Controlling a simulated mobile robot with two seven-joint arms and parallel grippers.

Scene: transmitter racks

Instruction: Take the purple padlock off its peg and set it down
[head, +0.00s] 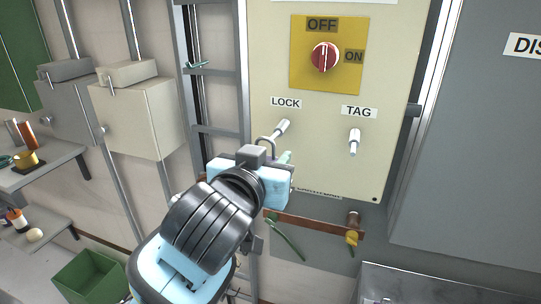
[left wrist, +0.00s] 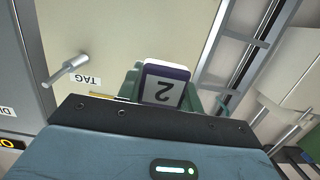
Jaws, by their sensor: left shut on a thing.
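My left gripper (head: 272,160) is in front of the panel, just below the LOCK peg (head: 281,129). It is shut on the purple padlock (left wrist: 166,84), which shows in the left wrist view between the green fingers as a purple-edged body with a white face marked 2. In the head view the padlock's body is hidden behind my gripper; only a grey shackle loop shows above it, at the peg's lower end. I cannot tell whether the shackle is still around the peg. The TAG peg (head: 354,142) is bare; it also shows in the left wrist view (left wrist: 66,71). My right gripper is not in view.
The cream panel (head: 333,184) carries a red rotary switch (head: 324,57) on a yellow plate. A copper bar (head: 318,226) runs below it. Grey shelves (head: 55,160) with small items stand at left, and a green bin (head: 88,278) is on the floor. A grey cabinet is at right.

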